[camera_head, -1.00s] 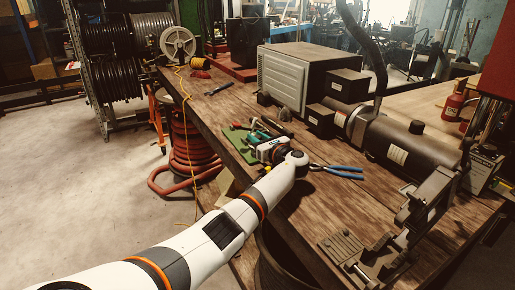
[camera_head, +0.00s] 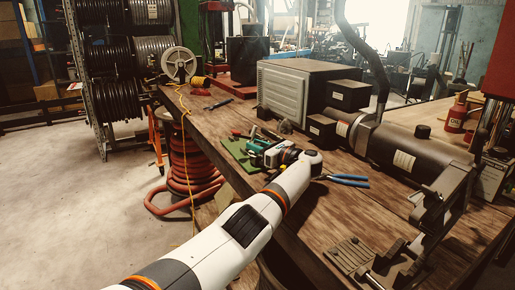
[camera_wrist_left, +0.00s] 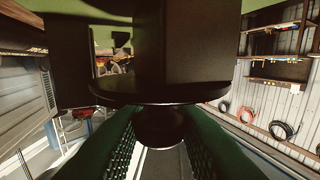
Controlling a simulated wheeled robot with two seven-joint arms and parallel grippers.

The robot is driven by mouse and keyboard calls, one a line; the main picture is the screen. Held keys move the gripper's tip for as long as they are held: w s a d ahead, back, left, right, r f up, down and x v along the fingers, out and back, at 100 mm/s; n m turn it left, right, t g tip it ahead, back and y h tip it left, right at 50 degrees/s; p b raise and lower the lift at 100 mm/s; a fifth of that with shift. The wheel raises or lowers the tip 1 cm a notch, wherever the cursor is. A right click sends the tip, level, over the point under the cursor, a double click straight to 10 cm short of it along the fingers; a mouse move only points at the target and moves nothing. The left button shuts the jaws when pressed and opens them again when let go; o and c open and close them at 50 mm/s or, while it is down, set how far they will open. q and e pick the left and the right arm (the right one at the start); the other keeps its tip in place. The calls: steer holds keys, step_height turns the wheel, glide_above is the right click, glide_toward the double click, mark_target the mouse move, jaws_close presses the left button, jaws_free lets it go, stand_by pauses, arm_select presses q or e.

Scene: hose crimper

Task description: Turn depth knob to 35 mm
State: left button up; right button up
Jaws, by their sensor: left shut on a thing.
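A dark round knob (camera_wrist_left: 160,125) with a wide flange sits under a large black body in the left wrist view. My left gripper (camera_wrist_left: 160,142) is shut on this knob, with a green ribbed finger on each side of it. In the head view my left gripper (camera_head: 262,149) is at the workbench (camera_head: 345,215), small and close to a green mat (camera_head: 240,155). The knob cannot be made out there. No scale or mm reading is legible. My right gripper is not in view.
Blue-handled pliers (camera_head: 345,180) lie just right of my left wrist. A dark cylindrical machine (camera_head: 400,150) and a grey ribbed box (camera_head: 290,92) stand behind. A metal vise-like fixture (camera_head: 352,255) is at the front right. Red hose (camera_head: 185,185) is coiled on the floor at left.

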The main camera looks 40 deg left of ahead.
arm_select(q)
steer(key=o, duration=0.6)
steer(key=shift+o, duration=0.2)
steer(key=d, duration=1.2)
steer(key=shift+s, duration=0.4)
